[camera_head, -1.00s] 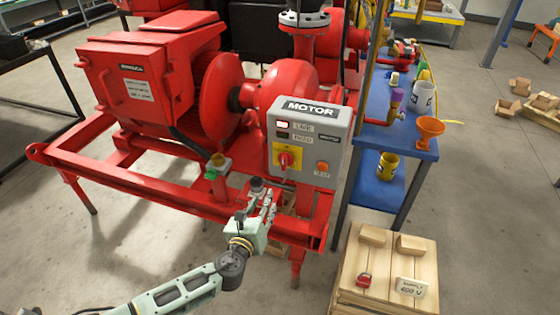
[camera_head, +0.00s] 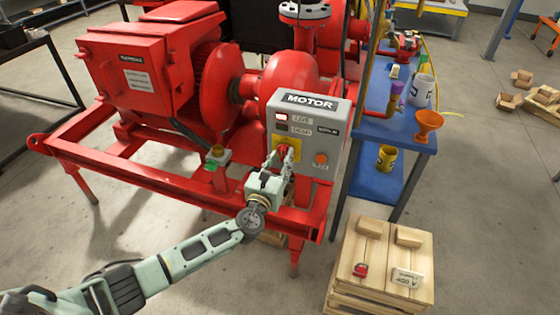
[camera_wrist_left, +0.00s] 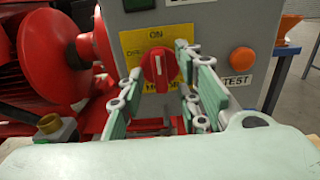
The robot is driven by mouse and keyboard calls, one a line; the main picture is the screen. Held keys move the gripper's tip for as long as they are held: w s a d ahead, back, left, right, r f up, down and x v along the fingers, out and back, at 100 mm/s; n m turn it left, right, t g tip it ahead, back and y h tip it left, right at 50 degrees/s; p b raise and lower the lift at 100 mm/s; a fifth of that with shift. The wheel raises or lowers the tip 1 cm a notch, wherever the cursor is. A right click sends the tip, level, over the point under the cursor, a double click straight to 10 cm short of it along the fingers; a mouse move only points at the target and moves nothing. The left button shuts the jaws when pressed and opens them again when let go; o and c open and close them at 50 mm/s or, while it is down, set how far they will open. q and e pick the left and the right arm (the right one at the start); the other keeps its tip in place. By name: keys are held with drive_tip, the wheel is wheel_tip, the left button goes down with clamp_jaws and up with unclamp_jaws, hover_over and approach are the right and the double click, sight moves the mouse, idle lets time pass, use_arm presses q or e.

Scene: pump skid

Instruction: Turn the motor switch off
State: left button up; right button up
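The motor switch is a red rotary knob (camera_wrist_left: 158,67) on a yellow plate (camera_wrist_left: 132,50) marked ON at the top. Its white line stands upright, toward ON, in the left wrist view. It is on the grey MOTOR box (camera_head: 333,135), where a red lamp (camera_head: 281,117) is lit beside the upper label. My left gripper (camera_head: 282,153) is in front of the knob, with its fingers (camera_wrist_left: 153,88) apart on either side of it. I cannot tell whether the fingertips touch the knob. My right gripper is not in view.
An orange TEST button (camera_wrist_left: 243,60) is right of the switch. A brass and green valve (camera_head: 216,157) is to the left. A wooden crate (camera_head: 355,245) with a red padlock-like item (camera_head: 360,270) and a tag (camera_head: 407,278) stands at the lower right. A blue bench (camera_head: 400,125) is behind it.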

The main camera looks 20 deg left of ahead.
use_arm(q)
clamp_jaws()
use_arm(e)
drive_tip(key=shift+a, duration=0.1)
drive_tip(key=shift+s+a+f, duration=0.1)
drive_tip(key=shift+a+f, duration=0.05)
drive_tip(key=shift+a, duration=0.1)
use_arm(q)
drive_tip(key=n+b, duration=0.1)
drive_tip(key=n, duration=0.1)
drive_tip(key=n+b, duration=0.1)
drive_tip(key=b, duration=0.1)
drive_tip(key=shift+f+n, duration=0.2)
drive_tip(key=shift+n, duration=0.2)
drive_tip(key=n+b, duration=0.2)
drive_tip(key=n, duration=0.1)
drive_tip(key=shift+d+n, duration=0.1)
drive_tip(key=shift+n, duration=0.2)
drive_tip(key=n+b, duration=0.2)
drive_tip(key=n, duration=0.3)
drive_tip(key=shift+s+r, duration=0.1)
drive_tip(key=shift+r, duration=0.05)
drive_tip(key=n, duration=0.4)
drive_tip(key=shift+r+n+b, duration=0.1)
drive_tip(key=shift+n+b, duration=0.2)
drive_tip(key=shift+n, duration=0.5)
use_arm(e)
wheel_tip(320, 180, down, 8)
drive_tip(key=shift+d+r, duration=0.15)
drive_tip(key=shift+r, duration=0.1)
